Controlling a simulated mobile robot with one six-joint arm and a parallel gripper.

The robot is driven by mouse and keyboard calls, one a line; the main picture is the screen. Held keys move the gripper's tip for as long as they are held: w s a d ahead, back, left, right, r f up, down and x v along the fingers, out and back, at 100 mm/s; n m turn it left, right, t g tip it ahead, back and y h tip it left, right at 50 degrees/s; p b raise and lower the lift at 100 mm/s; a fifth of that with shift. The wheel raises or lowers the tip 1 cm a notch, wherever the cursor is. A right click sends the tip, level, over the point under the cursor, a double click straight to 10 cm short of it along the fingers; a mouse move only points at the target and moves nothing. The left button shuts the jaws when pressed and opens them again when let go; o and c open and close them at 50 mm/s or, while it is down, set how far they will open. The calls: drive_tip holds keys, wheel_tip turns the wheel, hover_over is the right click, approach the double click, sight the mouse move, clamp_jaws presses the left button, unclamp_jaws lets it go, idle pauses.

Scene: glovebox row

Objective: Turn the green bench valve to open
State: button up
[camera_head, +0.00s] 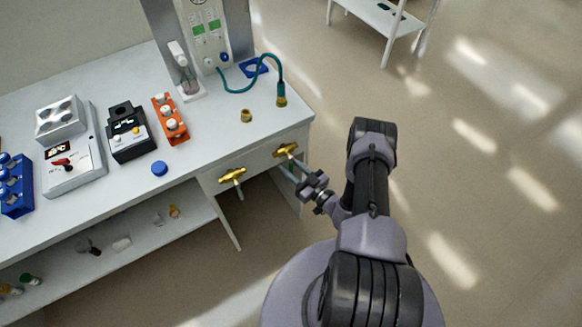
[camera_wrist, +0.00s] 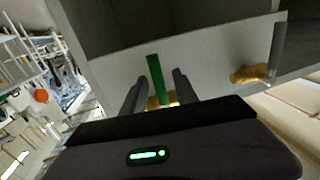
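The green bench valve has a green lever handle (camera_wrist: 155,75) in the wrist view, pointing away from its brass body (camera_wrist: 163,101), which is partly hidden by my gripper. In the head view its brass body (camera_head: 286,151) is at the right end of the bench's front panel. My gripper (camera_wrist: 161,84) is open, with one dark finger on each side of the green handle and a visible gap on both sides. In the head view my gripper (camera_head: 303,182) is just below and right of this valve.
A second brass valve (camera_head: 232,176) with a grey handle is on the same panel to the left; it also shows in the wrist view (camera_wrist: 250,73). A teal hose (camera_head: 240,89) and a small brass piece (camera_head: 246,115) are on the bench top (camera_head: 210,140).

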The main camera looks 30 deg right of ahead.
clamp_jaws()
idle(1.4)
